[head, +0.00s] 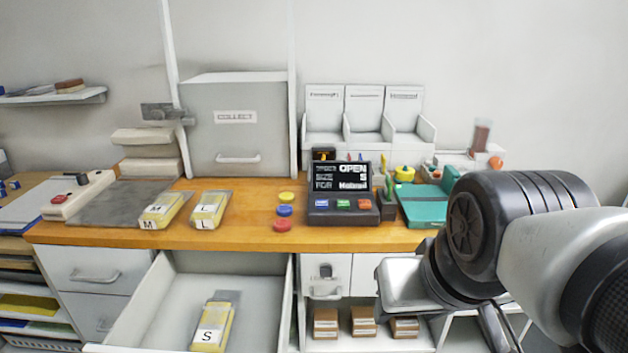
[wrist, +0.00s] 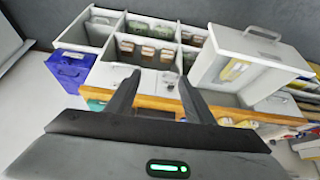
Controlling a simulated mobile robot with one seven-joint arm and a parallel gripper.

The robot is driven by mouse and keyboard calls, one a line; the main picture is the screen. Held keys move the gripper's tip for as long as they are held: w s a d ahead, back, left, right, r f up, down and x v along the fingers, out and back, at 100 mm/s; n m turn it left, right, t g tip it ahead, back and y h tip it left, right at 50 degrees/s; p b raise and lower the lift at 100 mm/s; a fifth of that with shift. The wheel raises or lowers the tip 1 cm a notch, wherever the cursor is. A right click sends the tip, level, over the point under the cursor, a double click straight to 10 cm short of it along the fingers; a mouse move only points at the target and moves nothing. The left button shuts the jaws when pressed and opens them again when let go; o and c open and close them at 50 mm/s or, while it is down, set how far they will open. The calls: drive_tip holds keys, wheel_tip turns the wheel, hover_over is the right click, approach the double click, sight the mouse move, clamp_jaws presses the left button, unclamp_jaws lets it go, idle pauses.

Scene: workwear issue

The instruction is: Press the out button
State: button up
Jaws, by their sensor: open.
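Below the screen is a row of three small buttons: blue (head: 321,203), green (head: 343,204) and orange-red (head: 364,205). Their labels are too small to read, so I cannot tell which is the out button. My gripper (wrist: 157,84) is open and empty in the wrist view, apart from the terminal. In the head view my arm is at the lower right, in front of the counter; the fingertips cannot be made out there.
An open drawer (head: 181,303) juts out below the counter, holding a yellow packet (head: 212,325) marked S. Packets M (head: 164,210) and L (head: 210,209) lie on the counter. Yellow, blue and red discs (head: 284,211) sit left of the terminal, a teal box (head: 424,206) right.

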clamp_jaws()
idle(1.4)
